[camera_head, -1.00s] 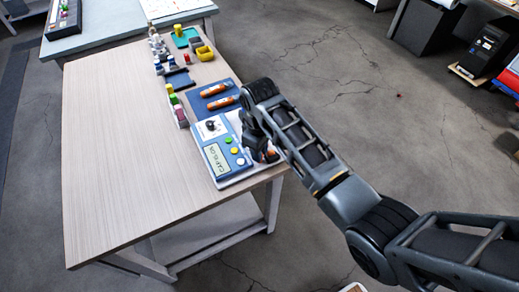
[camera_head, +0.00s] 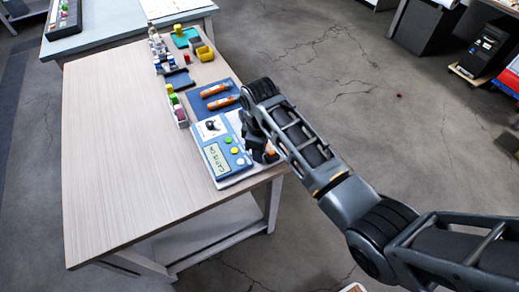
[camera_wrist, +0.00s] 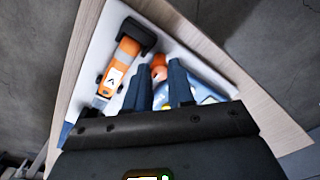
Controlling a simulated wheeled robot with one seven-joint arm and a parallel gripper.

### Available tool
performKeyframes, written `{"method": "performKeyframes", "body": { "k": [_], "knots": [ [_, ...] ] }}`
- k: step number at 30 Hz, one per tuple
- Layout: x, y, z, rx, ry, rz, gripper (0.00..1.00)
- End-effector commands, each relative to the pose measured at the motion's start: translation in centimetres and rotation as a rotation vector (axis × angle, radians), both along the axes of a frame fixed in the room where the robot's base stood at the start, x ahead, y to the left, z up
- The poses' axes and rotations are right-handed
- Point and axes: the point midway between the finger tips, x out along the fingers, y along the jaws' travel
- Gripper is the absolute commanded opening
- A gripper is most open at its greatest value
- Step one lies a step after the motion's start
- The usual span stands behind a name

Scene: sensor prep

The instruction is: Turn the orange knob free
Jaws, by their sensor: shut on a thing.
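The orange knob (camera_wrist: 159,72) shows in the wrist view between the tips of my two blue-grey fingers. My gripper (camera_wrist: 163,68) is shut on it; the fingers hide part of it. In the head view my gripper (camera_head: 262,150) is at the near right corner of the blue device (camera_head: 216,160), and only a bit of orange shows beside it.
The device has a display, green and yellow buttons and a black knob (camera_head: 211,125). Two orange cylinders lie on a blue mat (camera_head: 207,104) behind it. Small blocks and a yellow bin (camera_head: 204,53) stand farther back. The left of the wooden table (camera_head: 115,140) is clear.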

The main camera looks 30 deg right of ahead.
Motion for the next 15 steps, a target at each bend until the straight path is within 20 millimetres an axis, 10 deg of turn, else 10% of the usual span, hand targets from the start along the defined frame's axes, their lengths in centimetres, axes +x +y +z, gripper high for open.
{"method": "performKeyframes", "body": {
  "k": [3,15],
  "knots": [
    [0.15,0.01,0.14,0.0,-0.004,0.001,0.28],
    [0.04,0.01,0.04,0.0,-0.001,0.0,0.48]
  ]
}}
